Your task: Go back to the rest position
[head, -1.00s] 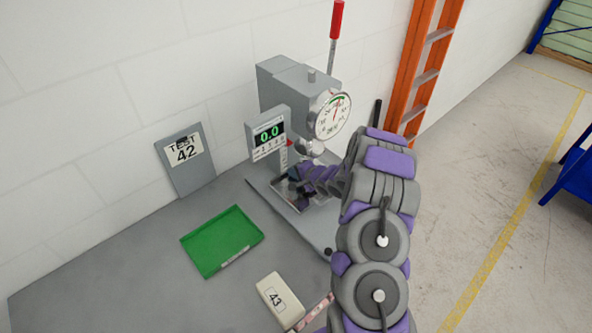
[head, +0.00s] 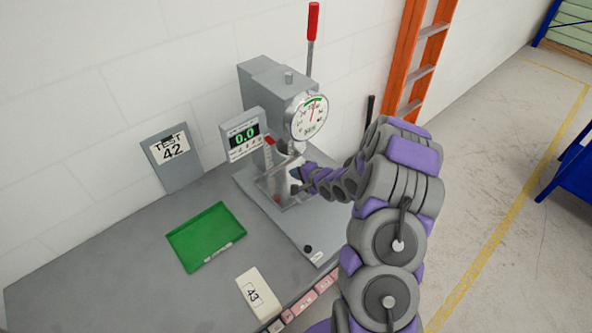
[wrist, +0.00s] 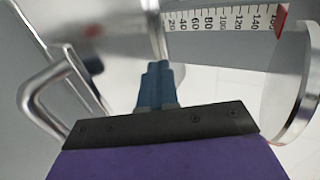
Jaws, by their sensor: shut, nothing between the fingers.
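My gripper (head: 294,182) is at the grey foam compression tester (head: 275,85), beside its lower plate and below the round dial (head: 307,115). In the wrist view its blue fingers (wrist: 155,85) are together with nothing between them. The arm reaches in from the lower right of the head view. The fingertips are small and partly dark in the head view, so I cannot tell whether they touch the tester. The display (head: 242,138) reads 0.0.
An empty green tray (head: 207,237) and a white block marked 43 (head: 258,298) lie on the grey table. A TEST 42 sign (head: 172,160) leans at the wall. An orange ladder (head: 420,65) stands behind my arm.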

